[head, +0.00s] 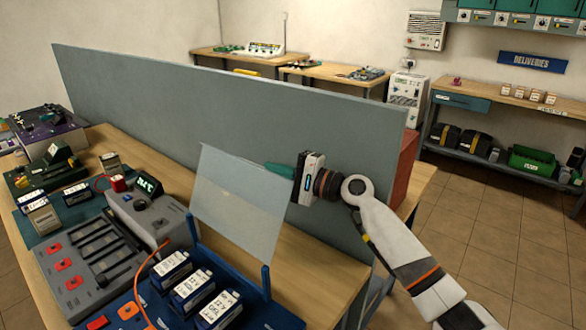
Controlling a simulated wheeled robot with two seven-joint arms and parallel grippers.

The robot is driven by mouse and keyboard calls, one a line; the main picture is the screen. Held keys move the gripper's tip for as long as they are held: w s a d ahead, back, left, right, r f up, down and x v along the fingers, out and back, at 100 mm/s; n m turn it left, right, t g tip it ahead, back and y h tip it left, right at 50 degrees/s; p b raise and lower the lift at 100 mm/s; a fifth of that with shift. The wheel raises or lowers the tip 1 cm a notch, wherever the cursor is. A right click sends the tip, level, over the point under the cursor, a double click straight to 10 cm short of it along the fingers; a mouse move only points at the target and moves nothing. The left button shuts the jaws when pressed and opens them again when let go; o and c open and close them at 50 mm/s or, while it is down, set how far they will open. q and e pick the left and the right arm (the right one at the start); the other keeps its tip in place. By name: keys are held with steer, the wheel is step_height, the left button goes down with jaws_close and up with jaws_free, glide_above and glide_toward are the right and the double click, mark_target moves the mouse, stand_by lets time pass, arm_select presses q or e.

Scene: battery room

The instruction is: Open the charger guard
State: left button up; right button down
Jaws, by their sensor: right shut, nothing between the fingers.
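The charger guard is a clear, pale panel (240,205) standing raised and tilted between two blue posts (266,280) at the back edge of a blue charger base (262,318). Several white-labelled battery packs (190,292) sit in the base, uncovered by the panel. My right gripper (268,168) has teal fingers, shut and empty, at the panel's upper right corner. I cannot tell whether they touch the panel. My left gripper is not in view.
A tall grey partition (150,100) runs along the table's back, close behind the right gripper. A grey slotted unit (85,270) and a charger with a green display (148,186) stand left of the base. Bare wooden tabletop (310,285) lies to the right.

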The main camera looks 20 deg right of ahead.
mark_target(236, 157)
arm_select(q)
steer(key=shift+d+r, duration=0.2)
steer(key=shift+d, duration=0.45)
arm_select(e)
steer(key=shift+x, duration=0.9)
steer(key=shift+s, duration=0.1)
steer(key=a+r+n+p, duration=0.1)
steer(key=s+a+r+n+p, duration=0.1)
steer(key=p, duration=0.1)
steer(key=shift+s+a+r+g, duration=0.3)
steer(key=shift+r, duration=0.05)
steer(key=shift+s+a+n, duration=0.25)
steer(key=shift+n, duration=0.15)
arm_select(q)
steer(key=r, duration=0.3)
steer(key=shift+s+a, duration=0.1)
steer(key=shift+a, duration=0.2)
arm_select(e)
steer(key=shift+w+d, duration=0.1)
